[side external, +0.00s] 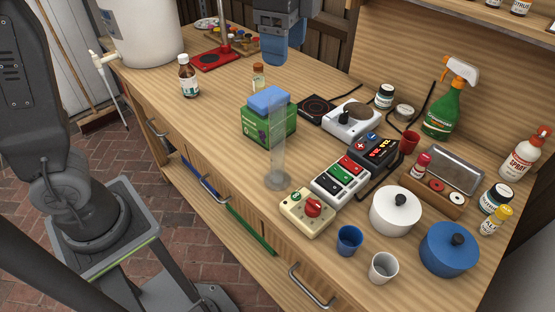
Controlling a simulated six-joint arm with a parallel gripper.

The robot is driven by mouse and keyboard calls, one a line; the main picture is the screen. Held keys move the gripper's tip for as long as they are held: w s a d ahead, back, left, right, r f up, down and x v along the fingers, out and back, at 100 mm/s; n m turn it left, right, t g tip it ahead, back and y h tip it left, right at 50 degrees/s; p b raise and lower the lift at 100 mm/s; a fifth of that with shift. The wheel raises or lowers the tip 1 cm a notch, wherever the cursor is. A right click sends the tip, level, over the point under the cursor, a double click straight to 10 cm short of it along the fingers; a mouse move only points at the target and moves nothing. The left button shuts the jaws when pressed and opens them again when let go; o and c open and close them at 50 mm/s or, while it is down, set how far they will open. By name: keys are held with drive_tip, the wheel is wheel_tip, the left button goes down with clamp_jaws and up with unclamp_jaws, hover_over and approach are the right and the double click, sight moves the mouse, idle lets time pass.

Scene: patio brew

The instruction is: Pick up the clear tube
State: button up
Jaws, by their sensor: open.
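The clear tube (277,160) stands upright on the wooden bench near its front edge, on a round clear base. A green box with a blue top (268,117) stands close behind it, showing through and beside the tube. My gripper (279,58) hangs at the top of the view with blue fingers pointing down. It is open, with nothing seen between the fingers. It is well above the bench and apart from the tube, higher in the picture. The gap between the fingers is hard to see from this side.
A beige box with a red knob (307,212) and a button panel (340,180) stand right of the tube. A white pot (395,211), blue pot (449,249) and two cups are farther right. Bare bench (215,125) lies left of the green box.

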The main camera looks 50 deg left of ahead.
sight(277, 108)
drive_tip(key=shift+s+a+f, duration=0.1)
drive_tip(key=shift+a+f, duration=0.05)
drive_tip(key=shift+f, duration=2.05)
drive_tip(key=shift+s+a+f, duration=0.1)
drive_tip(key=shift+a+f, duration=0.1)
drive_tip(key=shift+f, duration=2)
drive_tip(key=shift+s+a+f, duration=0.1)
drive_tip(key=shift+a+f, duration=0.05)
drive_tip(key=shift+f, duration=2.05)
drive_tip(key=shift+c, duration=0.2)
clamp_jaws()
